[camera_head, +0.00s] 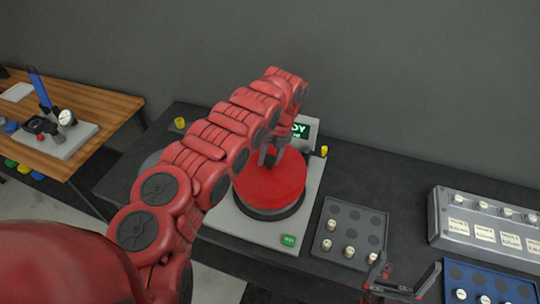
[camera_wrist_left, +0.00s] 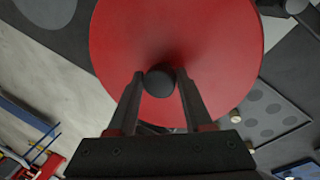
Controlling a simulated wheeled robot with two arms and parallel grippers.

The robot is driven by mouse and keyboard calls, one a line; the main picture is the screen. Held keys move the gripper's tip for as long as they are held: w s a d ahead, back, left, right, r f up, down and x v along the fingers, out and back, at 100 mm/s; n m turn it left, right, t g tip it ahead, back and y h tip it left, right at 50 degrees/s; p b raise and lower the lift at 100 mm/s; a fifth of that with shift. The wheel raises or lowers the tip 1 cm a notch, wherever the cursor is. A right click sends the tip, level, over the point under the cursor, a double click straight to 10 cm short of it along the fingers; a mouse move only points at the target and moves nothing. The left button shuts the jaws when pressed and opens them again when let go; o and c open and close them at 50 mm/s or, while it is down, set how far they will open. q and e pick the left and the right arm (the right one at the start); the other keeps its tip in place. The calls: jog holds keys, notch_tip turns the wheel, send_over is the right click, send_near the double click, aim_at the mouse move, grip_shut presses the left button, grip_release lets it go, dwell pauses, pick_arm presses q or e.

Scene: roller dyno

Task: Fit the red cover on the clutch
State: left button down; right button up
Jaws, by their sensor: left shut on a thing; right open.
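The red cover (camera_head: 272,188) is a round red disc with a dark knob (camera_wrist_left: 161,81) at its middle. My left gripper (camera_head: 268,155) is shut on this knob; in the left wrist view its two fingers (camera_wrist_left: 160,88) stand on either side of it. The cover is over a dark round base (camera_head: 268,214) on the light grey machine plate (camera_head: 244,230). I cannot tell whether the cover touches this base. The clutch itself is hidden under the cover. My right gripper (camera_head: 402,284) is open and empty at the lower right in the head view.
A small display (camera_head: 301,129) with green text stands behind the cover, and a green button (camera_head: 288,240) is in front. A grey tray (camera_head: 340,213) with pegs, a panel with knobs (camera_head: 485,222) and a blue tray (camera_head: 490,282) are to the right. A wooden table (camera_head: 85,110) is at left.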

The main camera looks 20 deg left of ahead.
aim_at(270, 168)
dwell(0.4)
pick_arm(q)
jog(key=shift+b, duration=0.45)
jog(key=shift+w+d+b+x, duration=0.1)
jog(key=shift+d+b+x, duration=0.05)
jog(key=shift+b+x, duration=0.65)
jog(key=shift+w+d+b+x, duration=0.15)
jog(key=shift+b+x, duration=0.35)
jog(key=shift+x, duration=0.5)
jog(key=shift+w+d+b+x, duration=0.1)
jog(key=shift+d+b+x, duration=0.1)
jog(key=shift+b+x, duration=0.6)
grip_release()
jog(key=shift+f, duration=0.15)
jog(key=shift+p, duration=0.3)
jog(key=shift+s+a+p+v, duration=0.2)
jog(key=shift+p+v, duration=0.3)
jog(key=shift+v, duration=0.65)
jog(key=shift+s+a+p+v, duration=0.1)
jog(key=shift+a+p+v, duration=0.25)
jog(key=shift+v, duration=0.8)
jog(key=shift+s+a+p+v, duration=0.1)
jog(key=shift+p+v, duration=0.5)
jog(key=shift+v, duration=0.55)
jog(key=shift+s, duration=0.15)
